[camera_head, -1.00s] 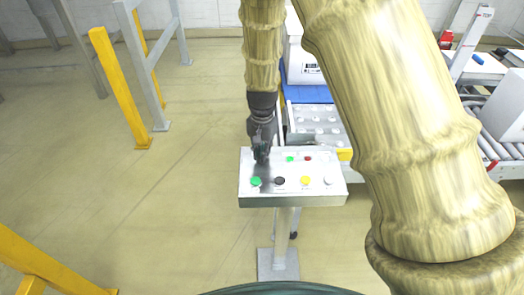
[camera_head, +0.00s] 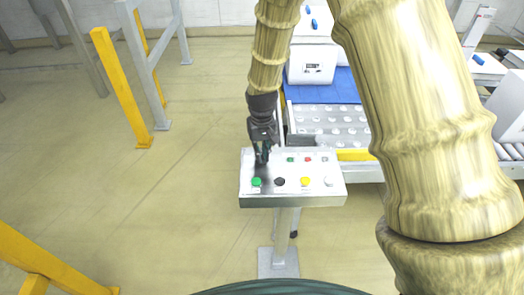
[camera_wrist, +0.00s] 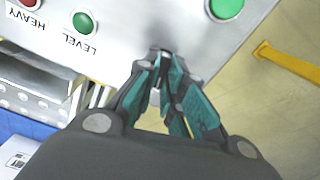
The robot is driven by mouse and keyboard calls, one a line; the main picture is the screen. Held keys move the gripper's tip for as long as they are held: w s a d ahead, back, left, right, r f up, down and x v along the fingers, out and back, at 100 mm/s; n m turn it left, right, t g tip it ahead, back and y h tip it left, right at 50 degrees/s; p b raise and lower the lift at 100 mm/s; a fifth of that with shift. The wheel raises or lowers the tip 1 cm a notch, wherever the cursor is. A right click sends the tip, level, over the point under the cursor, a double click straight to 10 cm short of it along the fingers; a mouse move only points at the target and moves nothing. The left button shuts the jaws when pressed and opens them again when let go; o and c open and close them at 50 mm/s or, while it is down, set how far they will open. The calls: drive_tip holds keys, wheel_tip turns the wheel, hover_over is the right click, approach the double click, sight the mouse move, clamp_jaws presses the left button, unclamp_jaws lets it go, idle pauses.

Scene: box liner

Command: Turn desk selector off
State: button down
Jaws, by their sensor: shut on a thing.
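The desk (camera_head: 290,199) is a silver push-button panel on a post, in the middle of the head view. My gripper (camera_head: 262,160) points down at its upper left part. In the wrist view my gripper (camera_wrist: 165,58) has its teal-padded fingertips close together at the panel (camera_wrist: 150,22), shut on a small part there. This is probably the selector knob, but the fingers mostly hide it and its pointing direction cannot be read. A green lamp (camera_head: 290,159) and a red lamp (camera_head: 307,159) sit right of the gripper.
The front row has a green button (camera_head: 256,182), a black one (camera_head: 279,181), a yellow one (camera_head: 305,181) and a white one (camera_head: 328,181). Behind is a conveyor (camera_head: 330,118) with a white box (camera_head: 312,64). A yellow post (camera_head: 119,85) stands left; floor there is clear.

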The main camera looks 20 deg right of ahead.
drive_tip(key=shift+n, duration=1.6)
drive_tip(key=c, duration=1.5)
unclamp_jaws()
drive_tip(key=shift+r, duration=0.15)
wheel_tip(320, 180, up, 12)
drive_tip(key=shift+f, duration=0.15)
drive_tip(key=shift+a, duration=0.1)
